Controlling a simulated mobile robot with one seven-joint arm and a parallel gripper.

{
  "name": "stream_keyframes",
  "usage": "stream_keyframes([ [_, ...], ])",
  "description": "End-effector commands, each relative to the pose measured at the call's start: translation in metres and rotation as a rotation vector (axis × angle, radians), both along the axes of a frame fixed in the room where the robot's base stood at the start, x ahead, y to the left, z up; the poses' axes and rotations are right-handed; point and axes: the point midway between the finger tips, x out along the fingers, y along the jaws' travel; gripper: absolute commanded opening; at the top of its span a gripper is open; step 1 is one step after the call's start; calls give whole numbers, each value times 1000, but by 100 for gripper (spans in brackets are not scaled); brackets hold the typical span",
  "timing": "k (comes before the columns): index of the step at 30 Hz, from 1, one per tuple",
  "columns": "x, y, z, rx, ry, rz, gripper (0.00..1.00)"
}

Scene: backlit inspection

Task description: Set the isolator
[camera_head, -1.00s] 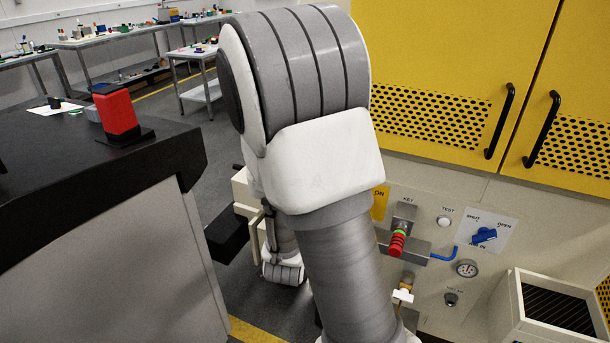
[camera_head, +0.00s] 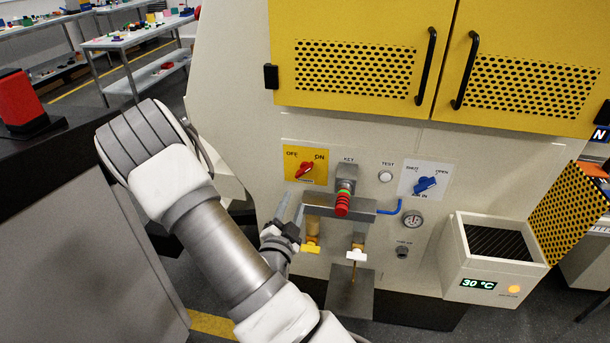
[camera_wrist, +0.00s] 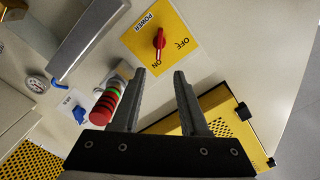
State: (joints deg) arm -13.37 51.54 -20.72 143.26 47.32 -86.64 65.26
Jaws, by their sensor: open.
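The isolator is a red rotary handle (camera_head: 305,170) on a yellow plate (camera_head: 291,151) marked OFF on the left and ON on the right. The handle slants up to the right, seemingly toward ON. In the wrist view the red handle (camera_wrist: 159,39) and the plate marked POWER (camera_wrist: 137,41) appear turned over, with ON nearest my fingers. My gripper (camera_wrist: 160,73) is open and empty, its fingertips apart from the handle and just below the plate in that picture. In the head view my gripper (camera_head: 291,209) is below the yellow plate, partly hidden by my wrist.
Beyond are a white TEST button (camera_head: 385,176), a blue SHUT/OPEN handle (camera_head: 425,185) and a gauge (camera_head: 411,220). Yellow cabinet doors (camera_head: 350,88) overhang above. A black-topped bench (camera_head: 75,150) stands left.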

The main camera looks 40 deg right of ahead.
Motion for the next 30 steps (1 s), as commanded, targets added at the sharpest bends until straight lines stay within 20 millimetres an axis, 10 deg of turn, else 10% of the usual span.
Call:
stream_keyframes([
  [30,30,-39,-2,1,0,-2,44],
])
